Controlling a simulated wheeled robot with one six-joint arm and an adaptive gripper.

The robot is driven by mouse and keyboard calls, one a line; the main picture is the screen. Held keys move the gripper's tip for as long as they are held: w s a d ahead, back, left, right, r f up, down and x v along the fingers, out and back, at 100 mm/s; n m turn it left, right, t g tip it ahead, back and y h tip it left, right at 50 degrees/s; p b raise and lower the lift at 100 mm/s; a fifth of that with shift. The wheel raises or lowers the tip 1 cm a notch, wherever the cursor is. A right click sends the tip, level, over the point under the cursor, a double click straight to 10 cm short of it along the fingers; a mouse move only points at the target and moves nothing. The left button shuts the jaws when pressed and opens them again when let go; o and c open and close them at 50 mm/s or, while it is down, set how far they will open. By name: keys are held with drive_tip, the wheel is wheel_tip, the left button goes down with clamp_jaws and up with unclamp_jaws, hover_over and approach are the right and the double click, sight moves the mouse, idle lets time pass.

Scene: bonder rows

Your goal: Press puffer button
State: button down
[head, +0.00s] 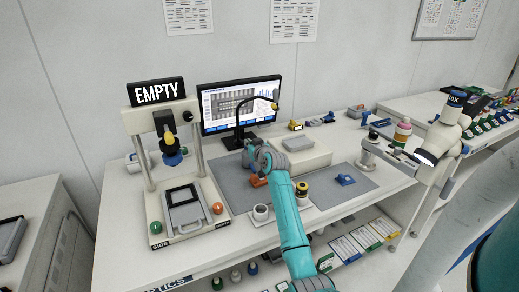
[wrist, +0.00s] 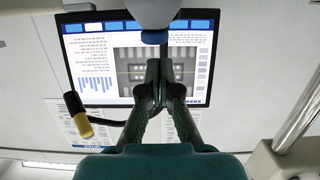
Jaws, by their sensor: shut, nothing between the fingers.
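A pale grey body with a blue button (wrist: 154,38) on its end shows at the top of the wrist view, which looks upside down; I take this to be the puffer. My gripper (wrist: 162,65) is shut and empty, its fingertips just short of the blue button; a narrow gap seems to show. In the head view my gripper (head: 249,158) is over the bench in front of the monitor, and the button cannot be made out there. A black gooseneck with a yellow tip (head: 275,94) curves up beside it; the yellow tip also shows in the wrist view (wrist: 77,115).
A bonder with an EMPTY sign (head: 156,92) stands left, with a green button (head: 155,227) and an orange button (head: 217,208). The monitor (head: 240,103) is behind. An orange block (head: 258,181), a white roll (head: 261,213) and a blue part (head: 345,179) lie around my gripper.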

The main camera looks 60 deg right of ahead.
drive_tip(key=r+v, duration=0.1)
drive_tip(key=v, duration=0.9)
drive_tip(key=shift+r, duration=0.35)
idle(0.3)
